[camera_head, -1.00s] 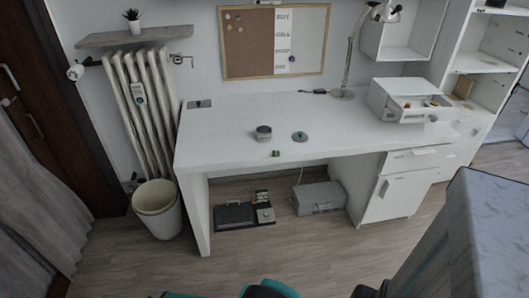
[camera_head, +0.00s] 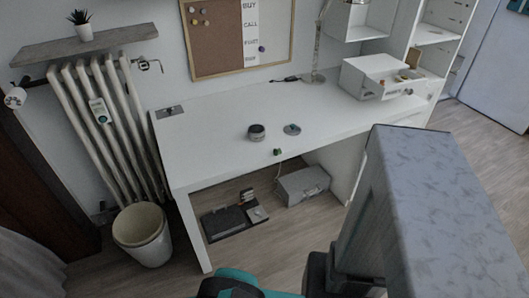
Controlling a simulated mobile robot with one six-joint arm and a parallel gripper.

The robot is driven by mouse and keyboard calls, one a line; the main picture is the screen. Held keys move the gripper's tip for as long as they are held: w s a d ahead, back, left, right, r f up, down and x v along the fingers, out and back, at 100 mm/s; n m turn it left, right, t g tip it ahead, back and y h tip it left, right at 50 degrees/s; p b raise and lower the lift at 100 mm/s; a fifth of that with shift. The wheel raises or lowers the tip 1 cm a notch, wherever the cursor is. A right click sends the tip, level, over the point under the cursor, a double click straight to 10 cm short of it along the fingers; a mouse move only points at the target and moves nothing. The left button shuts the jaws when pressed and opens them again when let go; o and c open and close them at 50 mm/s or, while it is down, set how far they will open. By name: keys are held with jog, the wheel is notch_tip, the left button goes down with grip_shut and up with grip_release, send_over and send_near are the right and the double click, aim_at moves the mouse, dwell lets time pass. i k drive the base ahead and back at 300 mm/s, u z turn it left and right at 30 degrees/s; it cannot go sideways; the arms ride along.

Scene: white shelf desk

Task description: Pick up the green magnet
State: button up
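A small green object, which looks like the green magnet (camera_head: 277,152), lies at the front edge of the white desk (camera_head: 205,150). It is too small to make out in detail. It sits just in front of a dark round container (camera_head: 256,132) and a flat grey disc (camera_head: 292,129) on the desk top. Teal and black parts of my arm show at the bottom edge, well short of the desk. My gripper's fingers cannot be made out.
A waste bin (camera_head: 143,236) stands left of the desk. Below the desk are a grey box (camera_head: 303,185) and a dark flat device (camera_head: 226,222). A drawer unit (camera_head: 374,76) stands on the desk.

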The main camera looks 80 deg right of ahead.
aim_at(276, 151)
jog(key=i, duration=0.9)
jog(key=u, duration=0.95)
jog(key=k, duration=0.15)
jog(key=z, duration=3.15)
